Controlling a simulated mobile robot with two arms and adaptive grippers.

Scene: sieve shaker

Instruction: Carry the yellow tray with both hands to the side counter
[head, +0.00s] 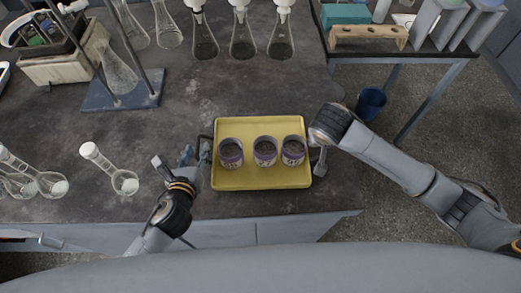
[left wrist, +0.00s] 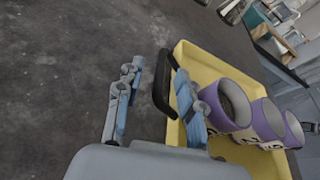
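The yellow tray (head: 262,181) lies flat near the front right of the dark counter, with three purple-rimmed cups (head: 265,153) of dark contents standing in it. It also shows in the left wrist view (left wrist: 185,55). My left gripper (head: 197,157) is at the tray's left edge. In the left wrist view its fingers (left wrist: 155,98) are spread, with the black tray handle (left wrist: 160,85) between them, nearer the right finger. My right gripper (head: 320,160) is at the tray's right edge, mostly hidden by its wrist; its finger opening and the right handle do not show clearly.
A separate counter (head: 440,56) stands at the upper right, bearing a wooden rack (head: 368,38) and a teal box (head: 345,13). A blue bin (head: 371,103) is on the floor below it. Flasks (head: 124,182) and a blue-based stand (head: 122,97) occupy the dark counter's left.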

